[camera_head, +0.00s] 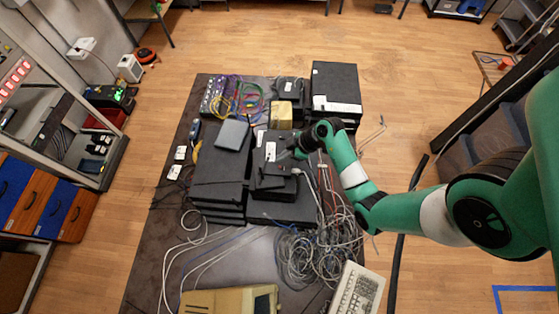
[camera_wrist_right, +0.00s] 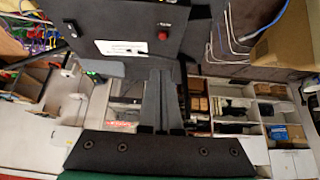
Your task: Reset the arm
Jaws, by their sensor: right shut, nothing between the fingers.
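My right arm, green with white and dark bands, comes in from the right in the head view. Its right gripper (camera_head: 285,154) is over the black devices in the middle of the table, beside a small black box (camera_head: 274,186). In the right wrist view the two dark fingers (camera_wrist_right: 158,98) are together with nothing between them. Beyond their tips is a black device (camera_wrist_right: 135,32) with a white label and a red button. I cannot tell whether the fingertips touch it. My left gripper is in neither view.
The dark table (camera_head: 160,225) carries stacked black devices (camera_head: 221,181), another stack (camera_head: 336,84) at the back right and a cardboard-coloured box (camera_head: 281,114). Tangled grey cables (camera_head: 305,258) lie near the front, beside a keyboard (camera_head: 357,291). Wooden floor behind the table is clear.

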